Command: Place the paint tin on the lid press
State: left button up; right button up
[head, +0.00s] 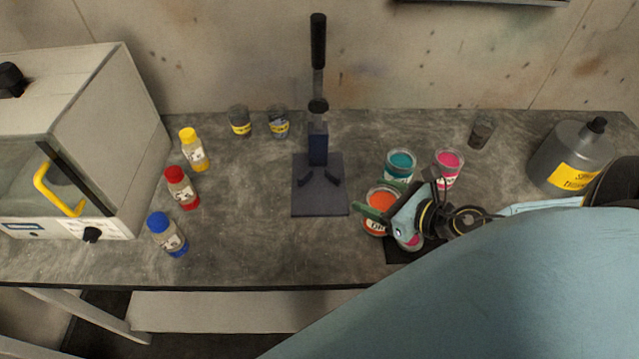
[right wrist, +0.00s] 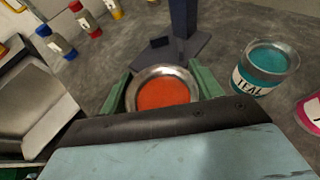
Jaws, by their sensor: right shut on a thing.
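The orange paint tin (head: 378,222) is open at the top and upright, just right of the lid press. My right gripper (head: 370,205) is shut on it, with green fingers on either side of the tin; the right wrist view shows the orange paint (right wrist: 163,94) between them. I cannot tell if the tin is clear of the table. The lid press (head: 319,200) has a dark flat base, a blue column and an upright black-handled lever. Its base is empty and also shows beyond the tin in the right wrist view (right wrist: 185,48). My left gripper is not in view.
A teal tin (head: 400,166) and a pink tin (head: 449,165) stand close behind the right gripper. Yellow (head: 194,150), red (head: 181,188) and blue (head: 167,235) capped bottles stand left, near a white cabinet (head: 80,130). Table between bottles and press is clear. A grey canister (head: 570,155) stands right.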

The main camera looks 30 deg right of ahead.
jog(key=shift+w, duration=0.15)
jog(key=w+a+p, duration=0.3)
jog(key=w+a, duration=0.1)
jog(key=w, duration=1.3)
jog(key=shift+f, duration=0.25)
jog(key=f, duration=0.3)
jog(key=shift+s+a+f, duration=0.1)
jog(key=shift+s+f, duration=0.05)
jog(key=shift+s, duration=0.2)
jog(key=c, duration=0.4)
jog(key=shift+s+f, duration=0.1)
jog(key=shift+s, duration=0.05)
jog(key=shift+c, duration=0.6)
jog(key=o, duration=1.4)
jog(key=shift+f, duration=0.1)
jog(key=shift+o, duration=0.3)
jog(key=shift+w, duration=0.4)
jog(key=v, duration=1.2)
jog(key=shift+r+b, duration=0.25)
jog(key=shift+b, duration=0.15)
